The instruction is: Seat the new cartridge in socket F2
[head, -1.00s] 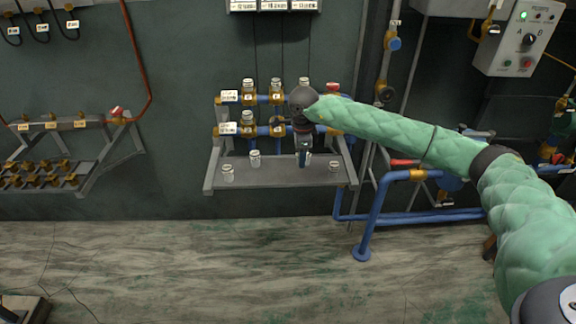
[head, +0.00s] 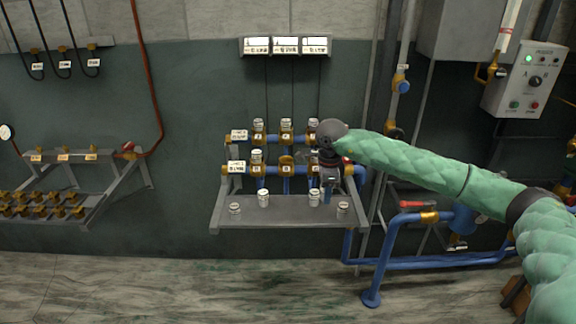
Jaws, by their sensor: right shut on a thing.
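My right gripper (head: 328,191) points down in front of the right end of the lower socket row. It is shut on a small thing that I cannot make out. Small white-capped cartridges stand on the grey shelf (head: 288,212): two at the left (head: 235,208) (head: 263,198), one just left of the gripper (head: 314,198) and one at its right (head: 342,208). The upper row holds three cartridges (head: 286,125). The lower row has one at its left (head: 256,156); its middle brass socket (head: 286,166) looks empty, and its right socket is partly hidden. Socket labels are too small to read. My left gripper is out of view.
Blue pipes with a red-handled valve (head: 417,205) stand right of the shelf. A control box (head: 525,80) hangs at the upper right. A rack of brass fittings (head: 70,185) is at the left. Three lit displays (head: 286,46) hang above. The wall between rack and shelf is clear.

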